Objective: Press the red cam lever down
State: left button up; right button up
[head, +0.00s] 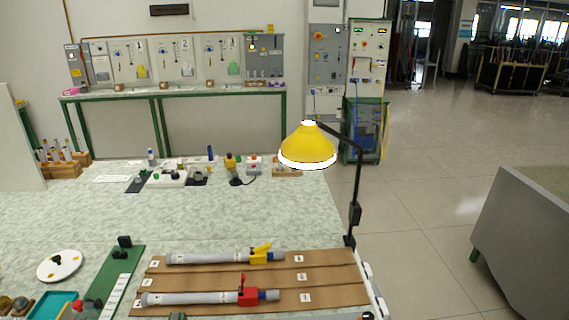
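The red cam lever (247,292) sits on a grey rod (190,298) in the front row of a brown board (225,272). A narrow red part sticks up from the red block. Neither of my grippers shows in the head view.
A yellow lamp (308,145) on a black arm (356,185) stands at the table's right edge, behind the board. A green strip (108,275) and a white disc (59,266) lie to the left. The table's middle (180,222) is clear.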

aim_at(250, 296)
jog(key=i+j+u, duration=0.25)
jog(key=i+j, duration=0.15)
jog(key=k+j+z, duration=0.3)
jog(key=j, duration=0.3)
jog(key=k+j+z, duration=0.3)
jog(key=k+j, duration=0.2)
